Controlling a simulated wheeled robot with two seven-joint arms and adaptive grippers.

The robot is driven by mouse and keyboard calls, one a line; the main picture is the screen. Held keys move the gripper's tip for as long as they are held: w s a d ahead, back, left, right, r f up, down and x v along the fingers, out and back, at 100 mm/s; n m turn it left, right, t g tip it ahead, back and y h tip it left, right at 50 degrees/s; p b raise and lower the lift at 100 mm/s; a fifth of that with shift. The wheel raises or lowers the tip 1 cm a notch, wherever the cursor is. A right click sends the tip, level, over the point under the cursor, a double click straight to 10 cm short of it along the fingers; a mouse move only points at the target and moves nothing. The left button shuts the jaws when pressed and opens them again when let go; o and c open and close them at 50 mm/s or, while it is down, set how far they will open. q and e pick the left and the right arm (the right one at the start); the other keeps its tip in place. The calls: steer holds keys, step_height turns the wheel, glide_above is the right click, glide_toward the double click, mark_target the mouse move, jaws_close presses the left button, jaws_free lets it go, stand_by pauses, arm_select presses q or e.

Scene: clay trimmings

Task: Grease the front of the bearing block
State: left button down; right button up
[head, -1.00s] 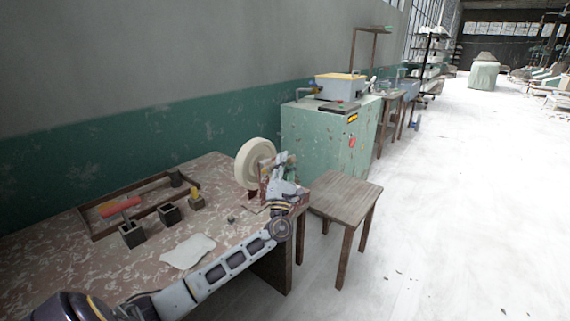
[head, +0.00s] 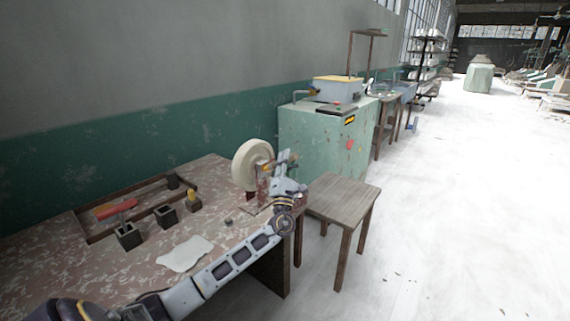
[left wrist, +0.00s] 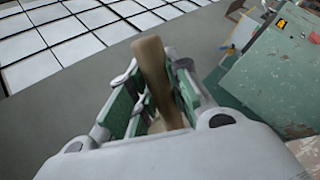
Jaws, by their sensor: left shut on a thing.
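My left gripper (head: 283,166) is at the right end of the table, close to the pale wheel (head: 247,166) and its reddish-brown bearing block (head: 263,189). The gripper and wrist cover part of the block. In the left wrist view the gripper (left wrist: 152,100) is shut on a tan wooden handle (left wrist: 151,58). The handle's far end, and whether it touches the block, cannot be told. My right gripper is not in view.
The mottled table (head: 140,262) bears a wooden tray (head: 95,238), small dark pots (head: 128,237), a red-handled tool (head: 117,210) and a pale flat sheet (head: 185,254). A wooden stool (head: 343,199) and a green cabinet (head: 320,142) stand beyond the table's right end.

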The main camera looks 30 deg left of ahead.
arm_select(q)
steer(key=shift+w+a, duration=0.1)
steer(key=shift+w, duration=0.2)
steer(key=w+b, duration=0.1)
steer(key=w, duration=0.2)
stand_by(0.7)
stand_by(0.6)
steer(key=shift+s+p, duration=0.6)
steer(key=shift+s, duration=0.95)
